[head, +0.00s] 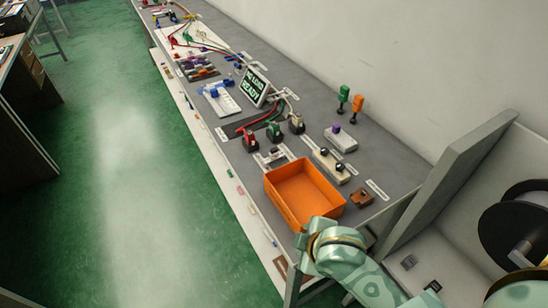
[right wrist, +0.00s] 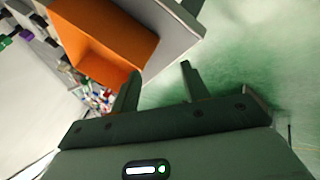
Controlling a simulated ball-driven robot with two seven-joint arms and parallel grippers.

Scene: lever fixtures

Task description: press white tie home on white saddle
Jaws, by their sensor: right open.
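Three small dark fixtures with coloured parts stand mid-bench in the head view: a red one (head: 250,141), a green one (head: 274,132) and a cream-white one (head: 297,122). The cream-white one may be the white saddle; at this size I cannot be sure. I cannot pick out the white tie or tell how it sits. My right gripper (head: 312,240) is at the near end of the bench, by the orange bin's near corner and well apart from these fixtures. In the right wrist view its two fingers (right wrist: 158,80) are spread with nothing between them. My left gripper is out of view.
The open orange bin (head: 271,196) stands on the bench close to my right gripper; it also shows in the right wrist view (right wrist: 92,30). A sign (head: 256,86), cables and switch boxes (head: 332,166) crowd the grey bench. The green floor (head: 140,200) is clear.

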